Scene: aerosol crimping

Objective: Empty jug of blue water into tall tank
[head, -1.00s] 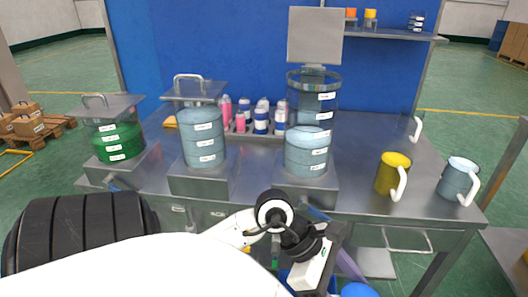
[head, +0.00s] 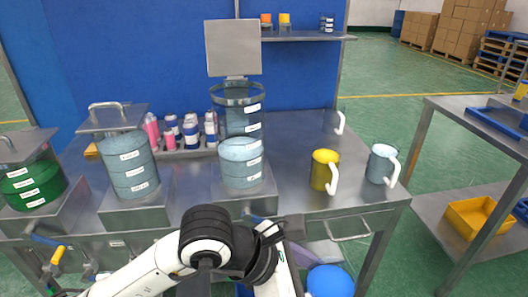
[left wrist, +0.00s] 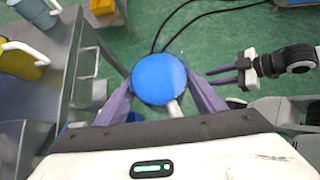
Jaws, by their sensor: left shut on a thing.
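The jug of blue water (head: 328,281) is at the bottom of the head view, below the bench's front edge. In the left wrist view its round blue top (left wrist: 159,78) lies between the purple fingers of my left gripper (left wrist: 165,98), which is shut on it. A pale handle points toward the gripper body. The tall tank (head: 240,122) stands on the bench, clear-walled, with grey-blue liquid in its lower part and its square lid (head: 233,47) raised behind. My right gripper (left wrist: 222,77) shows at the right of the left wrist view, apparently open and empty.
A yellow jug (head: 321,171) and a grey-blue jug (head: 379,164) stand right of the tank on the bench (head: 300,128). A lidded grey-blue tank (head: 130,165) and a green tank (head: 30,182) stand left. Several bottles (head: 190,130) stand behind. A shelf (head: 310,37) is above.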

